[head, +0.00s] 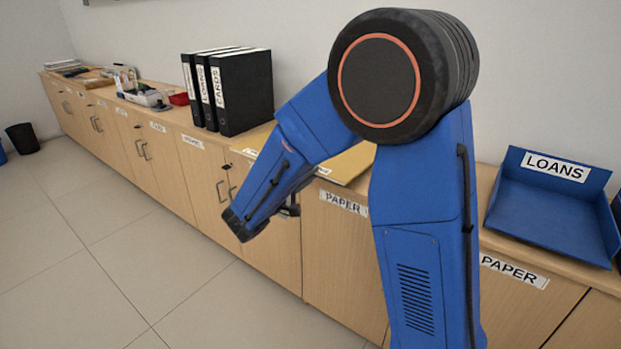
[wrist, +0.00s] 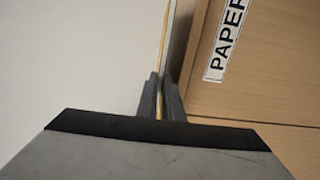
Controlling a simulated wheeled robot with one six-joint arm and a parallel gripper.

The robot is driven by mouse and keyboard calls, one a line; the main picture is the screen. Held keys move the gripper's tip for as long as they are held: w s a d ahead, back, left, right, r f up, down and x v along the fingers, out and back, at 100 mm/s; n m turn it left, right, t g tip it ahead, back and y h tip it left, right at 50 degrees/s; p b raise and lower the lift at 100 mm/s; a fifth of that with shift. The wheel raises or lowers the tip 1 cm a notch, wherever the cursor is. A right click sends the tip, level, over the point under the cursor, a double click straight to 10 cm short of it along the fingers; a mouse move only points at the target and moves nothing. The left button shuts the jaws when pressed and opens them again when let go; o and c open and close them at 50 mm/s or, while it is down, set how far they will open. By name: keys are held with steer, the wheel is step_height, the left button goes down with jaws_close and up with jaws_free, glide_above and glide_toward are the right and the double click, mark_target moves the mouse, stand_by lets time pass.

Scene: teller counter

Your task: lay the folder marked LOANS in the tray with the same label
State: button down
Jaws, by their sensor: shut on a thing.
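My gripper (wrist: 161,98) is shut on the thin edge of a yellowish folder (wrist: 164,45), seen edge-on in the wrist view. In the head view the gripper is mostly hidden behind my blue forearm, low by the cabinet fronts. Yellow folder surface (head: 350,164) shows on the counter behind my arm, with a partly hidden white label; I cannot read it or tell whether this is the held folder. The blue tray (head: 545,215) marked LOANS sits on the counter at the right and looks empty.
Black binders (head: 244,92) stand on the counter (head: 180,115) left of my arm. Cabinet fronts carry PAPER labels (head: 343,202). Floor in front is clear; a dark bin (head: 22,138) stands far left.

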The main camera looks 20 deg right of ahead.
steer(key=s+a+r, duration=0.5)
steer(key=s+a, duration=0.3)
steer(key=a, duration=0.3)
steer(key=shift+a, duration=0.15)
stand_by(0.3)
steer(key=shift+s, duration=0.1)
stand_by(0.8)
